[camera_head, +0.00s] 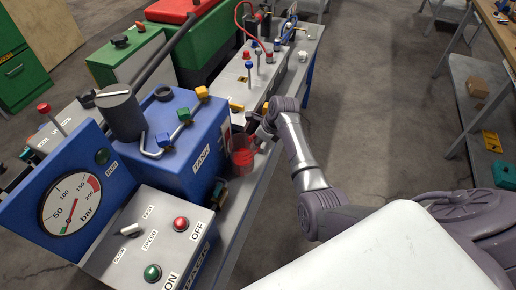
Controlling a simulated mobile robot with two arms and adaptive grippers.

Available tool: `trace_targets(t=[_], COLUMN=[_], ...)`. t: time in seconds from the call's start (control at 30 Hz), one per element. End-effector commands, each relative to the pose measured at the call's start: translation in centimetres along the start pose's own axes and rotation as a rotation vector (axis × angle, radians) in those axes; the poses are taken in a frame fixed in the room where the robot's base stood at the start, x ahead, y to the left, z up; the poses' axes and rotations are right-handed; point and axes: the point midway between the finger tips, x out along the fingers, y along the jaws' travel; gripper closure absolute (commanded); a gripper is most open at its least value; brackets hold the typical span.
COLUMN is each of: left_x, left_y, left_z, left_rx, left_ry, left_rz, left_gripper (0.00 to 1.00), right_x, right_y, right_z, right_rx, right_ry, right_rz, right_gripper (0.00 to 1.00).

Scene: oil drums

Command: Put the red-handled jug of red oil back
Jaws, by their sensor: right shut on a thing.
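The red-handled jug (240,158) stands out as a small reddish container beside the right side of the blue tank unit (187,147). My right gripper (260,136) is at the jug's upper right side and is shut on it. The fingers are small and partly hidden by my wrist, so the exact grip on the handle is hard to see. I cannot tell whether the jug touches the surface below it. My left gripper is not in view.
A control box (152,238) with buttons and a pressure gauge (70,204) are at the lower left. A grey panel with levers (262,75) lies behind the jug. A workbench (478,100) stands at the right. The floor (375,110) between is clear.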

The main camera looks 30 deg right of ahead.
Motion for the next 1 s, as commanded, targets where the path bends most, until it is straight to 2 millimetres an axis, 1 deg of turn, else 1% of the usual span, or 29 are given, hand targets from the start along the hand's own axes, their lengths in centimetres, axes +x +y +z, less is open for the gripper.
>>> trace_targets(t=[0.2, 0.27, 0.7, 0.73, 0.83, 0.87, 1.0], left_x=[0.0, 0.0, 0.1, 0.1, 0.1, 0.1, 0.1], left_y=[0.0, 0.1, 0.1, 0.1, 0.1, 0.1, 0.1], left_z=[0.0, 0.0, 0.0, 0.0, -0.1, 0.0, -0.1], left_rx=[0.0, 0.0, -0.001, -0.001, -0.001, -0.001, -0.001], left_ry=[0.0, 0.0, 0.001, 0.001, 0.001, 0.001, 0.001], left_rz=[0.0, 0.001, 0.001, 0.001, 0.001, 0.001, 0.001], left_gripper=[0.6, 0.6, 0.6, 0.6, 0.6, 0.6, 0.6], right_x=[2.8, 3.2, 3.8, 3.8, 3.8, 3.8, 3.8], right_y=[-0.1, -0.1, -0.1, -0.1, -0.1, -0.1, -0.1], right_z=[-1.3, -1.5, -1.7, -1.8, -1.7, -1.7, -1.7], right_rx=[0.0, 0.001, 0.001, 0.0, 0.0, 0.0, 0.0], right_ry=[0.003, 0.002, 0.001, 0.003, 0.003, 0.003, 0.003], right_rz=[0.001, 0.001, 0.001, 0.001, 0.001, 0.001, 0.001], right_gripper=[1.0, 1.0, 1.0, 0.78, 0.62, 0.58, 0.58])
